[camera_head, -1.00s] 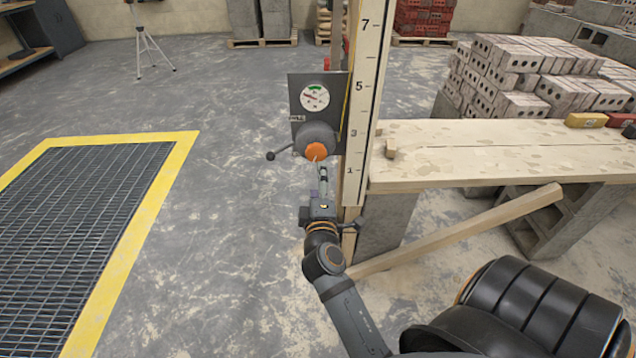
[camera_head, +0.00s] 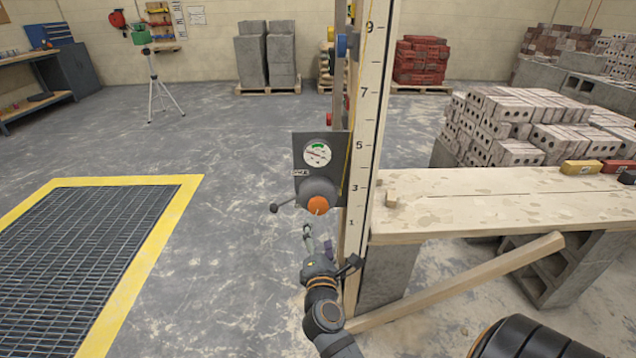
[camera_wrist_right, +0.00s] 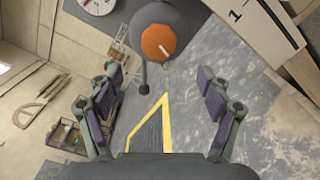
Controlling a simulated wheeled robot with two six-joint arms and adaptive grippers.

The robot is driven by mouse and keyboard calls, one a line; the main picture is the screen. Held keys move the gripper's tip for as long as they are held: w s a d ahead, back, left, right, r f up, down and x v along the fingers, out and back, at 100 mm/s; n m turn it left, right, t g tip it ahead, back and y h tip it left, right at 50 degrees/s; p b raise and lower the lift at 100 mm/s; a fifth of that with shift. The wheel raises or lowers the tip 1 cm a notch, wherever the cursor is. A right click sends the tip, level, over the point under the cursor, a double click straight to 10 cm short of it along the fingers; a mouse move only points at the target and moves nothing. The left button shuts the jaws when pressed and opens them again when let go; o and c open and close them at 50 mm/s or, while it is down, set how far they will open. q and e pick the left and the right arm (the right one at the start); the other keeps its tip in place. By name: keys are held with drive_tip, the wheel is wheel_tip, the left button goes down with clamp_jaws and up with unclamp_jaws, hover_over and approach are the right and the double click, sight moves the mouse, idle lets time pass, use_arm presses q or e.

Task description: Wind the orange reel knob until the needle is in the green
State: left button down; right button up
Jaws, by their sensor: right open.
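The orange reel knob (camera_head: 318,204) sits on a round grey housing on a dark panel beside the tall numbered board. It fills the upper middle of the right wrist view (camera_wrist_right: 158,42), with a white mark on its face. A white gauge (camera_head: 317,154) with a green band at its top is above the knob. Its reddish needle seems to point up and left, outside the green. My right gripper (camera_head: 317,236) is open and empty, just below and in front of the knob. In the wrist view its fingers (camera_wrist_right: 160,82) are spread wide, apart from the knob. My left gripper is not in view.
A crank handle with a dark ball (camera_head: 274,208) sticks out left of the housing. The numbered board (camera_head: 366,130) stands close on the right, beside a plank bench (camera_head: 450,210). A sloping timber (camera_head: 460,285) leans below. Open floor lies left, before a yellow-edged grate (camera_head: 150,245).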

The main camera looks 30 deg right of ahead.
sight(318, 209)
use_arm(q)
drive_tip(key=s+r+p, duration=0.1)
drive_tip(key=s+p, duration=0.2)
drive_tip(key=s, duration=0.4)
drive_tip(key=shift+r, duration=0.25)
use_arm(e)
drive_tip(key=w+d+n, duration=0.2)
drive_tip(key=w+n, duration=0.1)
drive_tip(key=n, duration=0.1)
drive_tip(key=w+d+n, duration=0.2)
drive_tip(key=w+n, duration=0.1)
drive_tip(key=n, duration=0.1)
drive_tip(key=w+d+n, duration=0.2)
drive_tip(key=w+n, duration=0.1)
drive_tip(key=n, duration=0.2)
drive_tip(key=shift+w, duration=0.25)
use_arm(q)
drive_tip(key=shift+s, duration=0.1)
use_arm(e)
drive_tip(key=c, duration=1.2)
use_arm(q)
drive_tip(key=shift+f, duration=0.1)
